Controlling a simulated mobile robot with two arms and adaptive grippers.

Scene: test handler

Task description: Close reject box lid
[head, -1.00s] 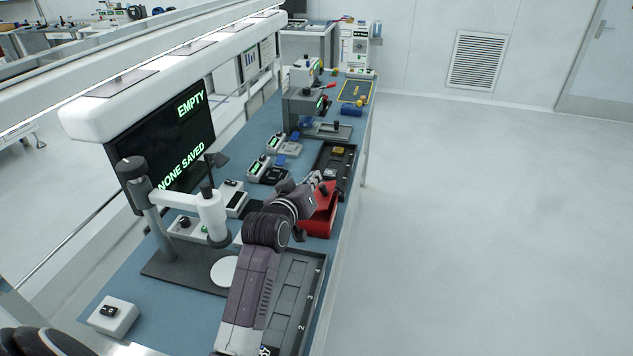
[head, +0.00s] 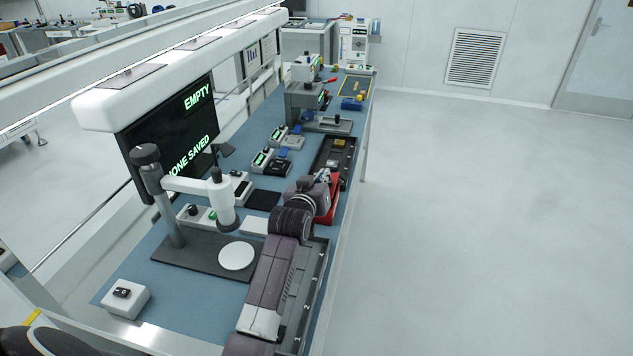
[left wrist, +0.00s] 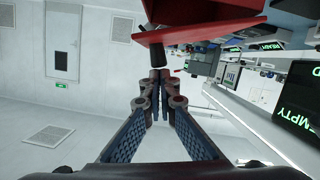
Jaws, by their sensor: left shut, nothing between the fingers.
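The red reject box (head: 331,207) sits near the right edge of the blue bench, mostly hidden behind my left arm in the head view. In the left wrist view, the red box (left wrist: 205,8) is at the top, with a bright red panel (left wrist: 200,30) at an angle to it. A dark knob (left wrist: 157,56) shows just below that panel. My left gripper (head: 323,177) is over the box area. Its fingers (left wrist: 160,80) are shut and empty, with their tips close to the knob; I cannot tell whether they touch. The lid's exact angle is unclear. My right gripper is not seen.
A dark tray (head: 338,152) lies just beyond the box, and another long tray (head: 312,275) lies under my arm. A stand with a white arm (head: 195,187) and round plate (head: 237,256) is to the left. The floor right of the bench is clear.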

